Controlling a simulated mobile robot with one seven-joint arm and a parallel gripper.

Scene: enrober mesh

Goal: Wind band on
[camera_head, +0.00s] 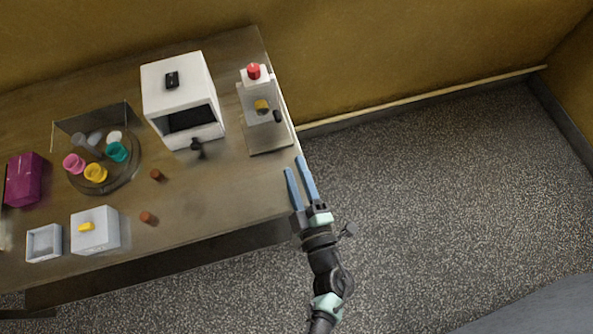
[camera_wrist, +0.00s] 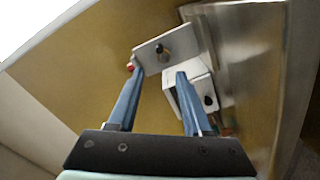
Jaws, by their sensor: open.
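A white boxy machine (camera_head: 166,90) stands near the back of the table, with a dark front opening (camera_head: 190,119) and a black knob (camera_head: 197,147) low at its front. A smaller grey-white device (camera_head: 268,140) stands right of it, with a red button (camera_head: 253,71) on top, a yellow piece inside and a dark side knob (camera_head: 277,116). I cannot make out which part is the band. My gripper (camera_head: 296,164) is open and empty, beside the table's right edge. In the wrist view, a grey plate with a dark knob (camera_wrist: 162,50) shows beyond the fingers, the white machine (camera_wrist: 199,70) behind.
A round tray (camera_head: 104,184) holds several coloured cups. A purple box (camera_head: 23,180), a grey-white box with a yellow handle (camera_head: 95,232), a small open tray (camera_head: 44,243) and two brown pieces (camera_head: 156,174) are on the table. Floor right of the table is clear.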

